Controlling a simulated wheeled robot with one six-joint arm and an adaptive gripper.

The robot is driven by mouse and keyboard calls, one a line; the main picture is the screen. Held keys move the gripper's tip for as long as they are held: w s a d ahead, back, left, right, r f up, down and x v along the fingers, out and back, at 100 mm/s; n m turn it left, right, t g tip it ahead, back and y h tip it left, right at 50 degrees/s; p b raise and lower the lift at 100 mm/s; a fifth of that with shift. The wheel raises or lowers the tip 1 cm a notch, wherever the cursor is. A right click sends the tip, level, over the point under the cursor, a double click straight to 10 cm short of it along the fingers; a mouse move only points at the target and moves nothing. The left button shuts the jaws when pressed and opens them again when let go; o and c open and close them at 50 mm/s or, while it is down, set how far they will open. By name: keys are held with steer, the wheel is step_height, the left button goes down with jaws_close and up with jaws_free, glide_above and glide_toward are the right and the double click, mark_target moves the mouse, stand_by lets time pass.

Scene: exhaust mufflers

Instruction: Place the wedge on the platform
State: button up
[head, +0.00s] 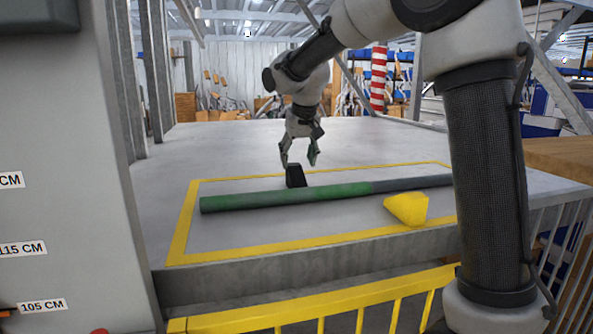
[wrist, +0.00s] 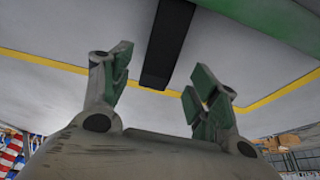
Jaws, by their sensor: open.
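A yellow wedge (head: 407,208) lies on the grey platform (head: 250,234), in front of a long green and grey pipe (head: 290,195). A black wedge-like block (head: 295,176) stands just behind the pipe, close to it or touching it. My gripper (head: 299,160) is open and points down just above and behind the black block. In the wrist view the black block (wrist: 168,45) shows beyond the gap between my open fingers (wrist: 152,85), with nothing between them. The pipe (wrist: 270,20) crosses the top right there. The yellow wedge is out of the wrist view.
A yellow outline (head: 182,222) is painted on the platform around the pipe. A yellow railing (head: 330,305) runs along the front below the platform edge. A grey post with height labels (head: 75,180) stands at the left. The platform behind the outline is clear.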

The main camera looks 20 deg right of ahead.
steer(key=v, duration=0.6)
steer(key=s+d, duration=0.5)
steer(key=s, duration=0.3)
steer(key=s+d, duration=0.5)
steer(key=s, duration=0.3)
steer(key=s+d+f, duration=0.2)
steer(key=s+f, duration=0.2)
steer(key=s, duration=0.5)
steer(key=s+d+f, duration=0.3)
steer(key=s+f, duration=0.2)
steer(key=s, duration=0.4)
steer(key=shift+s+f, duration=0.2)
steer(key=shift+f, duration=0.1)
